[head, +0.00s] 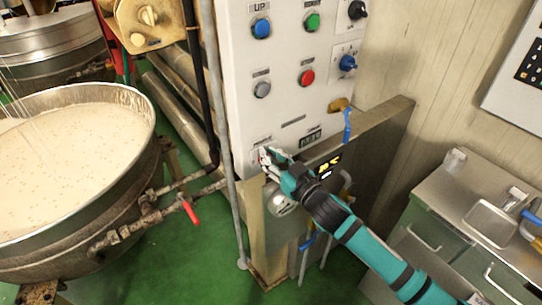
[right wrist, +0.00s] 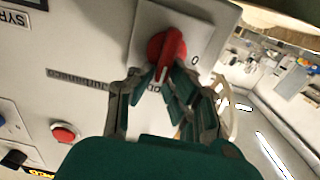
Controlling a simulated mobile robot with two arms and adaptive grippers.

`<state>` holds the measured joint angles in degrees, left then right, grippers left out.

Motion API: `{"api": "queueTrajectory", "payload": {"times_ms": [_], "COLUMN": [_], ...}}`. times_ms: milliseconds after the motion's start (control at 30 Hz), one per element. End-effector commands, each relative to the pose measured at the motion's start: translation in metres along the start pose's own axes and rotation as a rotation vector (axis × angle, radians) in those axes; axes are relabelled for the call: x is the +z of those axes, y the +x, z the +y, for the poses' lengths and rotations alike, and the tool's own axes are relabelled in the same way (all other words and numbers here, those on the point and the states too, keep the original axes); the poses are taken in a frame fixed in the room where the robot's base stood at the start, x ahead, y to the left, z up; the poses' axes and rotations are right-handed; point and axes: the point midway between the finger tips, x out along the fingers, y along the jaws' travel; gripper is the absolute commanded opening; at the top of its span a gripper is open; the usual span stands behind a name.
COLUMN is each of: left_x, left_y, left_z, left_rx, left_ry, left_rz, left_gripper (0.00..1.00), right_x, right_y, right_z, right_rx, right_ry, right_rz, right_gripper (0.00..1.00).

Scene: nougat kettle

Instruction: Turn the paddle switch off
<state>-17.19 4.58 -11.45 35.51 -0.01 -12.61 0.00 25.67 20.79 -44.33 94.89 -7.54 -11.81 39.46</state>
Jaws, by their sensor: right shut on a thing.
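The paddle switch is a red rotary knob (right wrist: 172,46) on a pale square plate, seen close in the right wrist view. Its narrow grip points down toward my fingers, and a small white mark shows beside it. My right gripper (right wrist: 160,80) is shut on this grip, with a finger on each side. In the head view my right gripper (head: 266,157) is at the lower left of the white control panel (head: 285,95) and mostly hides the knob. My left gripper is not in view.
Blue (head: 261,27), green (head: 312,21) and red (head: 307,77) buttons sit higher on the panel. A kettle of pale mix (head: 128,95) stands at left. A steel sink counter (head: 470,185) stands at right. Green floor is open between kettle and panel.

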Motion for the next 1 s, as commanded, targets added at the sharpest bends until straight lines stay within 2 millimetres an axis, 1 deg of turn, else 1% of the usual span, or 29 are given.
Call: {"api": "queueTrajectory", "payload": {"times_ms": [167,367,567,1000], "left_x": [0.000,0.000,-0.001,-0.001], "left_y": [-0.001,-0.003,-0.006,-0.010], "left_z": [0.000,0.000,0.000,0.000], "left_rx": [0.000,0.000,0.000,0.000], "left_ry": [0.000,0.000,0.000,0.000], "left_rz": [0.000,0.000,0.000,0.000], "left_gripper": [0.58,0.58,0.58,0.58], "right_x": [0.000,0.000,0.001,0.006], "right_y": [0.000,0.000,0.000,0.000], "right_z": [-0.001,-0.003,-0.006,-0.015], "right_rx": [0.000,0.000,0.001,0.001], "right_ry": [-0.022,-0.111,-0.269,-0.689], "right_rz": [-0.001,0.000,-0.001,-0.001], "right_gripper": [0.00,0.00,0.00,0.00]}}
